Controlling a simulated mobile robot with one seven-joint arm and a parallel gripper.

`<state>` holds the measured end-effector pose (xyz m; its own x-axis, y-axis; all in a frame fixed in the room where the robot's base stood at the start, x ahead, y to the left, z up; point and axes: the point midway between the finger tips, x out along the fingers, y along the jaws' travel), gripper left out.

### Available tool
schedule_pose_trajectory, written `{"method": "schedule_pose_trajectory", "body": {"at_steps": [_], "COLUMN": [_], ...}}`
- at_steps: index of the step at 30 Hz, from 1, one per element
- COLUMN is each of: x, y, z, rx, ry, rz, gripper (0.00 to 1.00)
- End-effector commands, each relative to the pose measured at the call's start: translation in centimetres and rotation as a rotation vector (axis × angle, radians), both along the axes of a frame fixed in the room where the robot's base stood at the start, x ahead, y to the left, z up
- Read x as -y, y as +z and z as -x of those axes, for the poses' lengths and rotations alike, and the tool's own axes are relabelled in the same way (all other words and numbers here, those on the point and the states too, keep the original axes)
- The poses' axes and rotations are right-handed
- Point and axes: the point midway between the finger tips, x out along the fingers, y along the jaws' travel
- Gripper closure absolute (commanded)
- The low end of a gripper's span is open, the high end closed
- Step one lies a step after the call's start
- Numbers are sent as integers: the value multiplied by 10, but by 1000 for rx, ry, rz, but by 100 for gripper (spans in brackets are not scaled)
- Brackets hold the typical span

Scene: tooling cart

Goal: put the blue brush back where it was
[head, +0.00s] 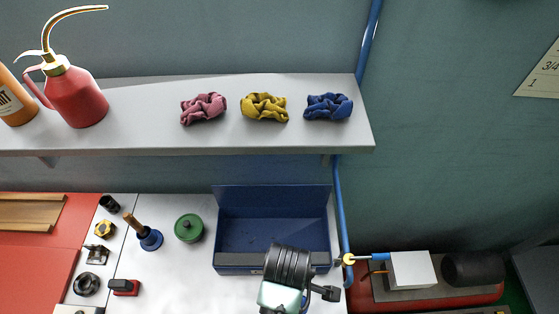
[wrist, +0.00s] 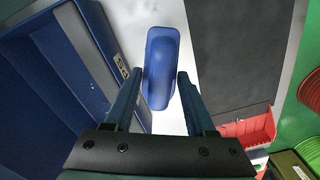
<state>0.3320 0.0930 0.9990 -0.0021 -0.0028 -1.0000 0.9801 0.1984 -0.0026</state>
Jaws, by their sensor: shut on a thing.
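The blue brush (wrist: 162,62) is a rounded, oblong blue piece in the wrist view. It lies lengthwise between the two fingers of my gripper (wrist: 157,76), which is shut on it. Its bristles cannot be made out. White cart top shows around it, and I cannot tell its height above that surface. In the head view my arm comes in at the bottom middle, in front of the open blue box (head: 225,225); the fingers and the brush are not clearly seen there. In the wrist view the blue box (wrist: 95,50) is just left of the brush.
A green round piece (head: 189,228) and a wooden-handled blue tool (head: 150,239) stand left of the box. The grey shelf (head: 160,140) above holds pink (head: 203,108), yellow (head: 264,107) and blue (head: 328,106) cloths. A red bin (wrist: 250,132) is at right in the wrist view.

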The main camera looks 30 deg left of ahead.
Motion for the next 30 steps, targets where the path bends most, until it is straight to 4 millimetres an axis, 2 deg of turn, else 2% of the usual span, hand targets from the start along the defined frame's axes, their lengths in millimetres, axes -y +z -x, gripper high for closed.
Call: {"method": "schedule_pose_trajectory", "body": {"at_steps": [3, 8, 16, 30], "x": [0, -1, -1, -1], "y": [-21, -36, -71, -81], "z": [1, 0, 0, 0], "rx": [-4, -1, -1, 1], "ry": [1, 2, 3, 3], "rz": [1, -1, -1, -1], "gripper": [89, 89, 89, 89]}}
